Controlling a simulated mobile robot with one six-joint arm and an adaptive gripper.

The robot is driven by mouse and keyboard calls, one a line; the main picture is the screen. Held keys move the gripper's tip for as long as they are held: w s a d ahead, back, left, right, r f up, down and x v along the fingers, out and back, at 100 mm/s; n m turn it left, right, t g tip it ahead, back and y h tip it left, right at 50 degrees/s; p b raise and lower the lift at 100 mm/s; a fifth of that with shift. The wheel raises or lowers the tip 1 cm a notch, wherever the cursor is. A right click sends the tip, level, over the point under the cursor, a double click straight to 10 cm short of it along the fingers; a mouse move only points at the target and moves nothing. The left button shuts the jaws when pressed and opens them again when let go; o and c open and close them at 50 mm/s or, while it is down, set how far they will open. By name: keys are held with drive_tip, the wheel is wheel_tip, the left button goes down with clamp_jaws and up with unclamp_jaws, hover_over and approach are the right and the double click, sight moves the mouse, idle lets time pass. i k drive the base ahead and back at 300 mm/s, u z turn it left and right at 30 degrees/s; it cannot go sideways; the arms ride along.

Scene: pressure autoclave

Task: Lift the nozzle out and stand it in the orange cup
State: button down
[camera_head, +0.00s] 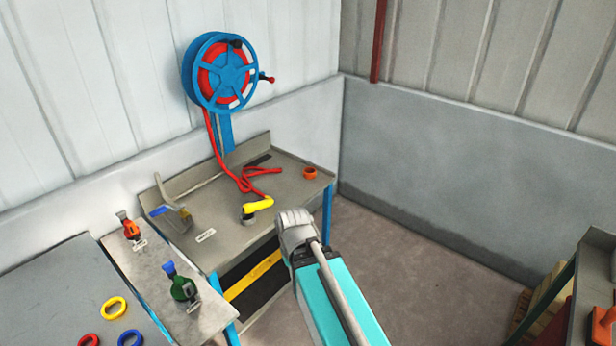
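A yellow nozzle (259,204) sits on the grey workbench, bent over to the right at its top. Its lower end is at a dark grey round holder (248,219); how deep it sits cannot be seen. A small orange cup (310,172) stands near the bench's right back corner, behind and to the right of the nozzle. My gripper (295,217) is at the bench's front edge, right of the nozzle and apart from it in the picture. Its fingers cannot be made out, so whether it is open or shut does not show.
A red hose (243,180) hangs from the blue wall reel (219,73) and lies loosely on the workbench (215,217) behind the nozzle. A bracket with a blue part (178,215) stands at left. Green (182,288) and orange-red (130,229) fittings stand on the side bench.

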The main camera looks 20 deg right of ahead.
sight(248, 209)
drive_tip(key=k, duration=1.35)
drive_tip(key=u, duration=0.4)
drive_tip(key=i, duration=1.75)
drive_tip(key=z, duration=0.6)
